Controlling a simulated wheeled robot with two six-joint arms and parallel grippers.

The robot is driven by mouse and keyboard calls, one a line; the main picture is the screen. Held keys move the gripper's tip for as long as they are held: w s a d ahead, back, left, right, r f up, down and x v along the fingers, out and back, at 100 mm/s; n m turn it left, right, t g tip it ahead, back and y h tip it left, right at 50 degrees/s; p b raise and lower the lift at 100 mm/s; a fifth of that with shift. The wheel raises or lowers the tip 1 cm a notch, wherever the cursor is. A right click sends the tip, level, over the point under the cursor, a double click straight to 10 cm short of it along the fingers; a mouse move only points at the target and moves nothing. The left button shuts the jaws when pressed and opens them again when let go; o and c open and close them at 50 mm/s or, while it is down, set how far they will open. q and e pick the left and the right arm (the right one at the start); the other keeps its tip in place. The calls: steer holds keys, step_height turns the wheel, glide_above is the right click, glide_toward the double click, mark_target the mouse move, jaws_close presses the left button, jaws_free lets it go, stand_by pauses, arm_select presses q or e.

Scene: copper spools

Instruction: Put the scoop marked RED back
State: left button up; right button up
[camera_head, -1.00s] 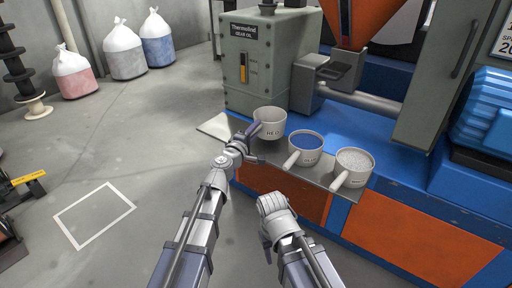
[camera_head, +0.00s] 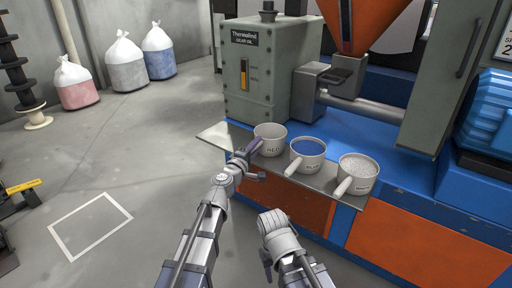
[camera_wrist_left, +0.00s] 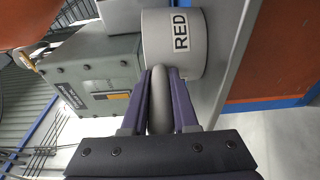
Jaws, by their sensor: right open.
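The light grey scoop marked RED (camera_head: 270,141) is upright at the left of the row on the metal shelf (camera_head: 224,134); I cannot tell whether its base touches the shelf. My left gripper (camera_head: 247,163) is at its handle. In the left wrist view the two purple fingers (camera_wrist_left: 160,95) close on both sides of the handle, and the RED label shows on the scoop (camera_wrist_left: 172,55). My right gripper (camera_head: 267,262) hangs low in front of the shelf, open and empty; its fingers are hardly visible.
A scoop with blue contents (camera_head: 308,153) and a scoop with pale granules (camera_head: 358,173) stand to the right on the shelf, handles toward me. The grey gear oil box (camera_head: 255,75) stands behind. Open floor lies left, with a white marked square (camera_head: 90,228).

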arm_select(q)
steer(key=o, duration=0.5)
steer(key=shift+r, duration=0.1)
steer(key=shift+r+p, duration=0.15)
steer(key=shift+p, duration=0.15)
steer(key=v, duration=1.2)
